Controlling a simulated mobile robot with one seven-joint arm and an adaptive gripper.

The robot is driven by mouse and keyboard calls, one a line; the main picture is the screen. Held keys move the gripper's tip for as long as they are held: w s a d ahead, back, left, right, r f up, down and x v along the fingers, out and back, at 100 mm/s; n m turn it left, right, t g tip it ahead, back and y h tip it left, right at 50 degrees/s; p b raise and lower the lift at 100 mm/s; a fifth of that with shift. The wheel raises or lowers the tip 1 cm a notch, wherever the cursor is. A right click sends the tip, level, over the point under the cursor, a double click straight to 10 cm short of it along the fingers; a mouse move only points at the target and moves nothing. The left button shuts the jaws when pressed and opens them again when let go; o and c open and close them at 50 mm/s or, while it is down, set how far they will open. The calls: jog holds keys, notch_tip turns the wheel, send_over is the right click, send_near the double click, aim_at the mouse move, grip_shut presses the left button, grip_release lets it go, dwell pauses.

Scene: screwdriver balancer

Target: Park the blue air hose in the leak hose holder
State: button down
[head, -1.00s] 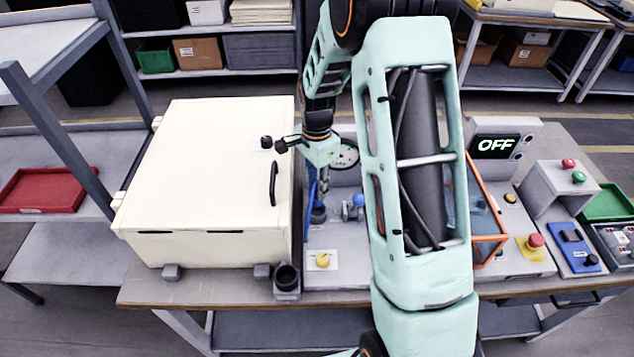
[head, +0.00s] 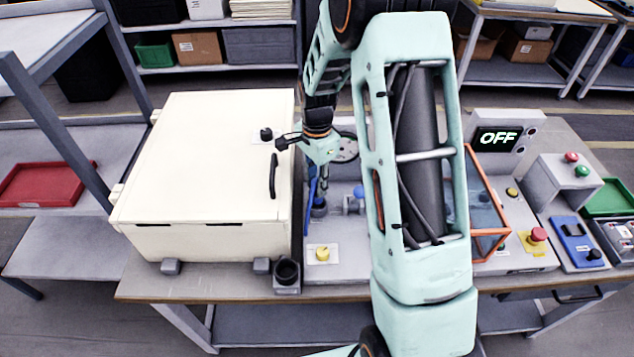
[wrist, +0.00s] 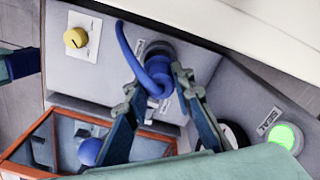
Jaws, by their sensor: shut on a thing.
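The blue air hose (wrist: 126,42) curves down in the wrist view to a blue end between my fingertips. My gripper (wrist: 158,86) is shut on this end. Behind it is a dark round port (wrist: 165,50) on the grey panel, with a partly hidden label beside it. Whether the hose end is seated in the port or just clear of it cannot be told. In the head view the hose (head: 309,210) hangs beside my gripper (head: 321,190), above the panel. A dark open cup (head: 287,270), possibly the leak hose holder, stands at the bench's front edge and looks empty.
A cream cabinet (head: 205,175) stands close on the left, its black handle (head: 273,176) near my wrist. A yellow knob (head: 322,254) sits in front. A blue ball knob (head: 358,192) and an orange-framed clear box (head: 490,233) are to the right. A green button (wrist: 284,136) is lit.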

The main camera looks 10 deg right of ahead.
jog(key=shift+f+b, duration=1.65)
jog(key=shift+f, duration=0.4)
jog(key=c, duration=1.6)
grip_release()
jog(key=shift+r, duration=0.1)
notch_tip(320, 180, up, 12)
jog(key=shift+f, duration=0.1)
